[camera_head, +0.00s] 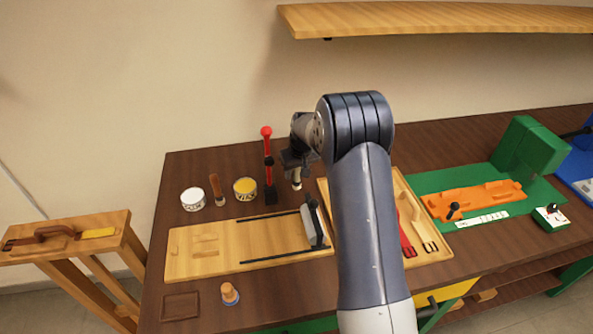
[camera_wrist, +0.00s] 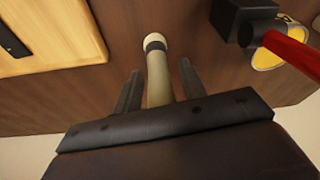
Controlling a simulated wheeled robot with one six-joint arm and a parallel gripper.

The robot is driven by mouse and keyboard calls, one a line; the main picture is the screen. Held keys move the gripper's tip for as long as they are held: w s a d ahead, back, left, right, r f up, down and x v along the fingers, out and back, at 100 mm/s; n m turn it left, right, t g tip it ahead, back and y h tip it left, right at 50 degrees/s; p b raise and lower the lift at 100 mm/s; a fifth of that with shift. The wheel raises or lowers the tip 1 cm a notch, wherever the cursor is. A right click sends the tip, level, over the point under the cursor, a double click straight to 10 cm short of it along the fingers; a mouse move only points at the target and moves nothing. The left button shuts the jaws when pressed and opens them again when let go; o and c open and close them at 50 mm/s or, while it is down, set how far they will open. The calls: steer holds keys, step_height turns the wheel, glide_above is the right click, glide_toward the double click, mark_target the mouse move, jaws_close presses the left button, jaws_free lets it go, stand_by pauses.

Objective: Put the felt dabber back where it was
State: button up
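The felt dabber (camera_wrist: 159,80) is a pale, slim stick with a dark band and a whitish rounded end. In the wrist view it lies between the two fingers of my gripper (camera_wrist: 160,75), its whitish end pointing away from me. In the head view my gripper (camera_head: 296,166) is over the back of the bench, and the dabber (camera_head: 297,183) hangs below it, tip down. My gripper looks shut on it, though thin gaps show beside the fingers. The upper part of the dabber is hidden by my gripper. Whether its tip touches the bench is unclear.
A red-handled tool (camera_head: 268,165) stands close left of my gripper. Beside it are a yellow tin (camera_head: 245,189), a brown-handled brush (camera_head: 217,190) and a white tin (camera_head: 193,199). A wooden board (camera_head: 205,263) lies in front. A wooden knob (camera_head: 229,293) and a dark square (camera_head: 181,306) are nearer.

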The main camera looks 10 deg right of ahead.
steer(key=shift+o, duration=0.3)
steer(key=shift+r, duration=0.15)
steer(key=shift+r, duration=0.2)
steer(key=b+v, duration=0.1)
steer(key=v, duration=1)
steer(key=shift+r, duration=0.25)
steer(key=shift+s+b, duration=0.15)
steer(key=shift+b, duration=0.15)
steer(key=shift+c, duration=0.8)
steer(key=shift+f, duration=0.1)
